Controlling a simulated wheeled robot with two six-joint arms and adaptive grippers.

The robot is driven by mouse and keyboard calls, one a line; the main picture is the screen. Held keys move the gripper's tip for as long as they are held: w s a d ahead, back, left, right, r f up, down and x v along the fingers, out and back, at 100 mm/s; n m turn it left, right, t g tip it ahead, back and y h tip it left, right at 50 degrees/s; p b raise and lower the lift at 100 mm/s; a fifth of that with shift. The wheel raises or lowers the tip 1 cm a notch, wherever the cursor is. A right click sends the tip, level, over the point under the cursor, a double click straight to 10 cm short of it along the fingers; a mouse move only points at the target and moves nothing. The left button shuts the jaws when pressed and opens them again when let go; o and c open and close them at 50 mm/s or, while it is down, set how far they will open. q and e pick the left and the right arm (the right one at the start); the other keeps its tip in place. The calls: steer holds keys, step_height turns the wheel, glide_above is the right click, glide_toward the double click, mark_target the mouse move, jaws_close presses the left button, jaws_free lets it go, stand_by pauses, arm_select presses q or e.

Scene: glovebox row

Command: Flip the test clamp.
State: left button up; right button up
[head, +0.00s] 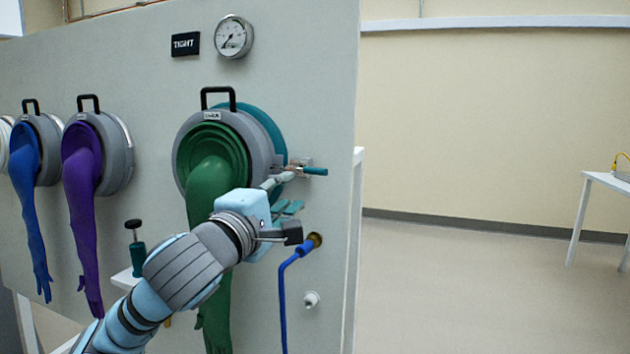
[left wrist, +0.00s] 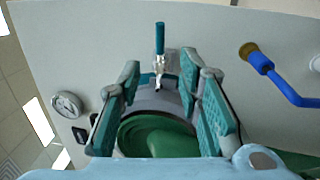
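The test clamp (head: 313,171) is a small metal toggle clamp with a teal handle, mounted on the panel at the right side of the green glove's port. In the head view its handle points right; in the left wrist view the clamp (left wrist: 160,50) lies ahead, between and beyond the fingertips, handle pointing up. My left gripper (head: 287,194) is open in front of the panel, just below and left of the handle. In the left wrist view its teal-padded fingers (left wrist: 167,85) are spread with nothing between the pads. My right gripper is not in view.
The grey port ring (head: 262,150) with its green glove (head: 212,160) is close to my left arm. A blue hose (head: 282,300) on a brass fitting (head: 315,240) is below the clamp. A gauge (head: 233,37) and a TIGHT sign (head: 185,44) are above.

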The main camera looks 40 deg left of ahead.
mark_target(315, 173)
arm_select(q)
steer(key=p+x, duration=0.5)
steer(key=x, duration=0.8)
steer(key=shift+w+d, duration=0.1)
steer(key=shift+w, duration=0.3)
steer(key=shift+r, duration=0.1)
jaws_close()
